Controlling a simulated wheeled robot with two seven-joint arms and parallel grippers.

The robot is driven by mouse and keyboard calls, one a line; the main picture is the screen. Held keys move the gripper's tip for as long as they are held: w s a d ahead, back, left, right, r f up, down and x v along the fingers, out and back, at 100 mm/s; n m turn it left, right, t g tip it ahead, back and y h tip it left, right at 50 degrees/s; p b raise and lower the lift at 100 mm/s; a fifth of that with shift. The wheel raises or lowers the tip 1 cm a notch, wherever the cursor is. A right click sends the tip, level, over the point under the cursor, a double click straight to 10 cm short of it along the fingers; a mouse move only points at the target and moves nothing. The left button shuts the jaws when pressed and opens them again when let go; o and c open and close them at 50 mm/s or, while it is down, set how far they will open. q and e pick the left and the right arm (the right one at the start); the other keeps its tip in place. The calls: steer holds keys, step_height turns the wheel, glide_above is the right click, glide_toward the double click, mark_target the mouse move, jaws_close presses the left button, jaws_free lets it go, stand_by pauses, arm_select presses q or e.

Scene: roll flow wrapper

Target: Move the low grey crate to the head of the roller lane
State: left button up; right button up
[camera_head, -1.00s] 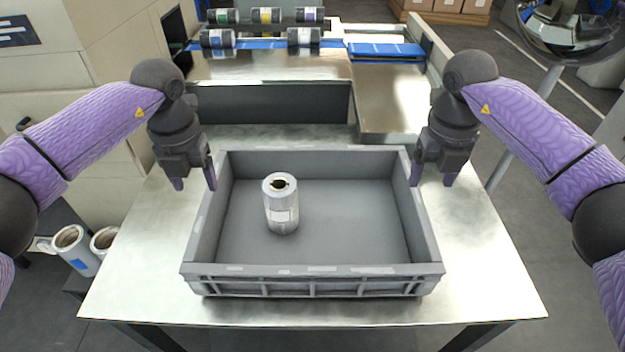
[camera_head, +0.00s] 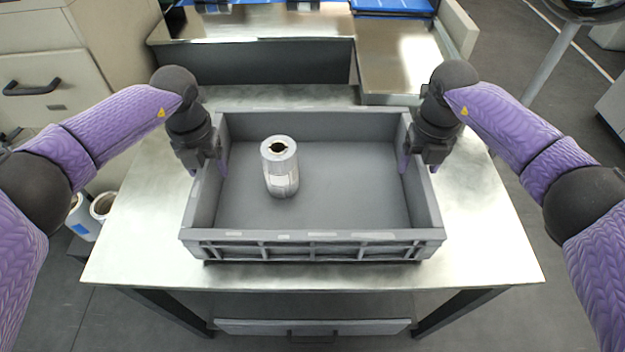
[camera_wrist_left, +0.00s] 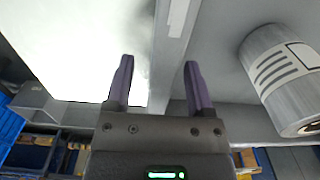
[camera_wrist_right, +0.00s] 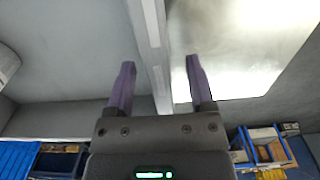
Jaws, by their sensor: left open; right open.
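The low grey crate (camera_head: 315,248) stands on the metal table, long side toward me, with a silver-white roll (camera_head: 281,168) upright inside, left of centre. My left gripper (camera_head: 208,170) is open at the crate's left wall; in the left wrist view its fingers (camera_wrist_left: 158,75) lie either side of the wall rim (camera_wrist_left: 172,50). My right gripper (camera_head: 418,168) is open at the right wall; in the right wrist view its fingers (camera_wrist_right: 160,80) straddle that rim (camera_wrist_right: 154,40). Neither is closed on the wall. I cannot clearly make out the roller lane's head.
The table (camera_head: 488,245) has bare room left and right of the crate. Behind it stand a dark panel (camera_head: 270,62) and raised metal plates (camera_head: 402,65). A beige cabinet (camera_head: 45,80) is at the left, with rolls (camera_head: 85,218) low beside the table. A pole (camera_head: 545,75) stands back right.

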arm_select(q)
steer(key=shift+f, duration=0.85)
arm_select(e)
steer(key=shift+f, duration=0.8)
arm_select(q)
jaws_close()
arm_select(e)
jaws_close()
